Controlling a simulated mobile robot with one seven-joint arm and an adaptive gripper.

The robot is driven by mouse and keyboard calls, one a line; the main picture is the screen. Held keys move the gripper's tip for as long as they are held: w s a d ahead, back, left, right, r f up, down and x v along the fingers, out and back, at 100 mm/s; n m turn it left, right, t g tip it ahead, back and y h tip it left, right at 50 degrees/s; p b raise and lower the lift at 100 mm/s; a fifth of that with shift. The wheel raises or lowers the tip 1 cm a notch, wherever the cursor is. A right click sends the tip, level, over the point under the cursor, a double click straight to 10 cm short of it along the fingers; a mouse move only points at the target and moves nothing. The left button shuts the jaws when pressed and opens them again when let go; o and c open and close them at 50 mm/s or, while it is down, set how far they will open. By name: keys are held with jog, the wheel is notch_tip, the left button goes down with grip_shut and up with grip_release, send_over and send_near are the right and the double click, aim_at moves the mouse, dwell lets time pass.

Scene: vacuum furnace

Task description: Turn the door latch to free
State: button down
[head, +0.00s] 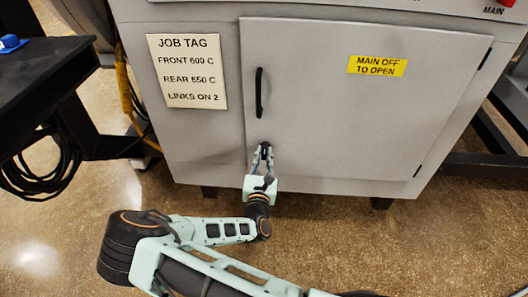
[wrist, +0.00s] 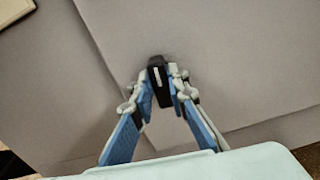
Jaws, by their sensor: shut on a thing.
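The grey cabinet door (head: 340,110) is closed flush in its frame. The door latch (wrist: 156,66), a small black knob with a pale line on it, sits near the door's lower left edge. The line runs roughly up and down in the wrist view. My gripper (head: 266,152) reaches the latch from below and in front. In the wrist view my gripper (wrist: 165,92) has its fingers on either side of the latch, shut on it. The fingers hide the latch's lower sides, and in the head view most of it is hidden.
A black vertical handle (head: 259,92) is on the door above the latch. A yellow label (head: 377,66) reads "MAIN OFF TO OPEN". A job tag (head: 187,71) is on the panel to the left. A dark table (head: 40,75) with cables stands at far left. The floor in front is clear.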

jog(key=m+p, duration=0.2)
jog(key=p, duration=0.1)
jog(key=shift+d+r+p, duration=0.2)
jog(key=shift+r+p, duration=0.1)
jog(key=shift+r, duration=0.05)
jog(key=m+p, duration=0.4)
jog(key=shift+f+m, duration=0.2)
jog(key=shift+m, duration=0.2)
jog(key=m+p, duration=0.2)
jog(key=m, duration=0.2)
jog(key=shift+d+f, duration=0.1)
jog(key=shift+f, duration=0.1)
jog(key=shift+f+m+p, duration=0.2)
jog(key=shift+m+p, duration=0.25)
jog(key=shift+m, duration=1.55)
jog(key=c, duration=1.9)
grip_release()
